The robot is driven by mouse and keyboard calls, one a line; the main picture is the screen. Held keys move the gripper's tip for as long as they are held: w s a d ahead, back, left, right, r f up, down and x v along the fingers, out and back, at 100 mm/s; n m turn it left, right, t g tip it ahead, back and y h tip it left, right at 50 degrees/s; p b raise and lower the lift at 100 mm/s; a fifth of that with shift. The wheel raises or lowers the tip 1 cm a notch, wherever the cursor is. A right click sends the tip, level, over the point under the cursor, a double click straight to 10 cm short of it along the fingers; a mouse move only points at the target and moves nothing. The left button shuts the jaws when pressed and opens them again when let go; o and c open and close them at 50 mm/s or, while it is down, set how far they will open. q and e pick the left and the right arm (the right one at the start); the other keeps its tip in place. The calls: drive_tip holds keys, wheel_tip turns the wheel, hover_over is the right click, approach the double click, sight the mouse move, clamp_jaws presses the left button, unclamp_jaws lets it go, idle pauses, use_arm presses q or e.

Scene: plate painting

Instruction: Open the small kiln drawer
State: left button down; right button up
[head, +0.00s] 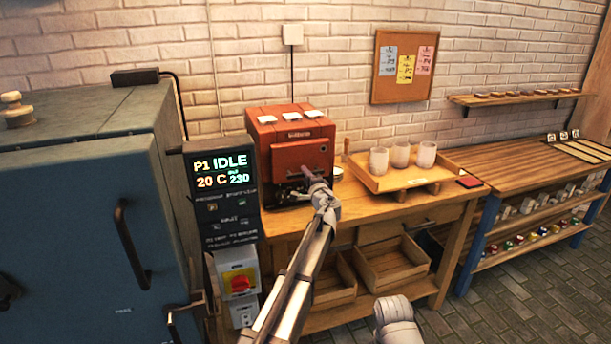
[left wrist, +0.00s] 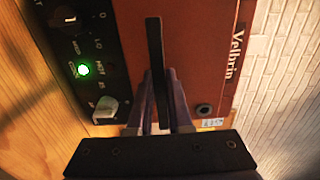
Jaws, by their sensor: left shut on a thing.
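The small red kiln (head: 262,135) stands on the wooden workbench against the brick wall. Its front (left wrist: 205,55) shows in the left wrist view, with a dark bar handle (left wrist: 155,45) across it. My left gripper (head: 308,172) is at the kiln's front, with its purple-grey fingers (left wrist: 162,105) shut on the handle. The arm and gripper hide part of the kiln's lower front in the head view. I see no clear gap around the drawer front, but cannot tell surely whether it is fully closed.
A control strip (left wrist: 83,70) with knobs and a green light runs beside the drawer front. A wooden tray (head: 395,181) with three cups stands right of the kiln. A big blue kiln (head: 75,200) and a display panel (head: 225,180) stand left. Open crates sit below the bench.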

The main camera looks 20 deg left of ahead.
idle(0.4)
use_arm(q)
drive_tip(key=v, duration=1.3)
drive_tip(key=shift+s+d, duration=0.2)
drive_tip(key=c, duration=0.8)
unclamp_jaws()
drive_tip(key=shift+c, duration=0.2)
drive_tip(key=v, duration=0.7)
drive_tip(key=shift+s+d, duration=0.2)
drive_tip(key=shift+s, duration=0.1)
